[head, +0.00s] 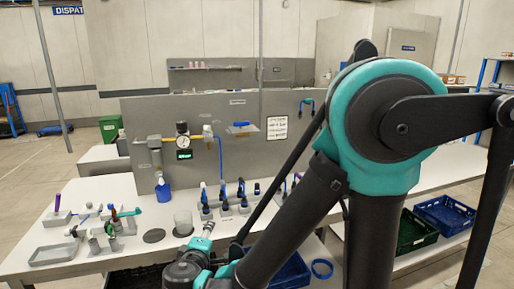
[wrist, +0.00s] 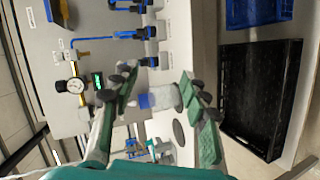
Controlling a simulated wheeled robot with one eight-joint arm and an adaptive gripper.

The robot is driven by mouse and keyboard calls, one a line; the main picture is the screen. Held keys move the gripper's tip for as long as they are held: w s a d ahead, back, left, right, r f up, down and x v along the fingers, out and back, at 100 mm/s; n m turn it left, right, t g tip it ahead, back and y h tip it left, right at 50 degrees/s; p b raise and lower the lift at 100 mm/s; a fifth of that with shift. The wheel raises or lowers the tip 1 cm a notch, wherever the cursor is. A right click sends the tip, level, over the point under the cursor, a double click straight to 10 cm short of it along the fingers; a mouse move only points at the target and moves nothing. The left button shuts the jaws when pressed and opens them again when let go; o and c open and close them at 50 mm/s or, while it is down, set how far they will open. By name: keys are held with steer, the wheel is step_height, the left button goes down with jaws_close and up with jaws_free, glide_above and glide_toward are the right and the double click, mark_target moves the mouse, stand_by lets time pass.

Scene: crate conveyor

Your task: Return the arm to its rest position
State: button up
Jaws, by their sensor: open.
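My arm, teal and black, fills the right and middle of the head view and reaches down over the front of the bench. My gripper (wrist: 160,82) shows in the wrist view with its two green-padded fingers spread apart. Nothing is held between the pads. In the head view the arm's wrist is at the lower middle, and the fingers are not clearly visible there.
A grey panel with a gauge (head: 182,128) stands behind. A black crate (wrist: 258,95) lies below the bench edge; green (head: 413,233) and blue (head: 446,214) crates sit at right.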

steer(key=w+d+f+m+g+h, duration=0.2)
steer(key=w+d+f+m+g, duration=0.1)
steer(key=d, duration=0.6)
steer(key=w+d+f+m+g+h, duration=0.1)
steer(key=w+d+f+m+g, duration=0.2)
steer(key=d, duration=0.7)
steer(key=s+d+f+m+g+y, duration=0.1)
steer(key=s+d+f+m+g, duration=0.1)
steer(key=d, duration=0.5)
steer(key=s+d+f+m+g+y, duration=0.2)
steer(key=s+d+f+m, duration=0.2)
steer(key=s+d+m, duration=0.2)
steer(key=shift+d+m, duration=0.55)
steer(key=shift+m, duration=0.25)
steer(key=shift+s, duration=0.1)
